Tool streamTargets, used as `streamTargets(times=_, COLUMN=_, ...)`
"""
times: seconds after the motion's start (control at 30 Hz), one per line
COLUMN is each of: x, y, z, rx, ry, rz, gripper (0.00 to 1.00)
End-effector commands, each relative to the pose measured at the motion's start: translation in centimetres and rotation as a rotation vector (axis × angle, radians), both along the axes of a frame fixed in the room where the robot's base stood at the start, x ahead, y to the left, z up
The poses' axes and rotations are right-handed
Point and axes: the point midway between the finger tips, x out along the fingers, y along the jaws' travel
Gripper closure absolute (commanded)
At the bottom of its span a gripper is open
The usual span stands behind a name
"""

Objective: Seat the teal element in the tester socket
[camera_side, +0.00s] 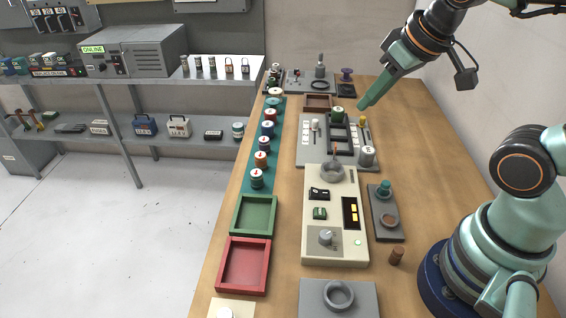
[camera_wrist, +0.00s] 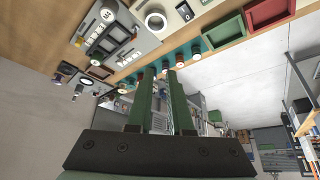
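Elements stand upright in a row on a teal strip (camera_side: 243,190), left of the tester. My gripper (camera_side: 365,103) is high above the right side of the bench, away from the elements. The wrist view shows two green fingers (camera_wrist: 160,73), apart, with nothing held between them.
A green tray (camera_side: 254,228) and a red tray (camera_side: 244,266) lie left of the tester. A dark holder (camera_side: 384,224) stands right of it, and a grey panel (camera_side: 312,152) with knobs behind. A grey block with a ring (camera_side: 338,298) is in front. The bench's right side is mostly clear.

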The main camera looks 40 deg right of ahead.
Motion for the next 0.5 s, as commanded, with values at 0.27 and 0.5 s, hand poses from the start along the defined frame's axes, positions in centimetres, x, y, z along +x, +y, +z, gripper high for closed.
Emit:
streamTargets(times=0.27, x=0.0, y=0.0, z=0.0, rx=0.0, ry=0.0, rz=0.0, gripper=0.26)
streamTargets(times=0.5, x=0.36, y=0.15, z=0.19, rx=0.011, ry=0.008, rz=-0.016, gripper=0.26)
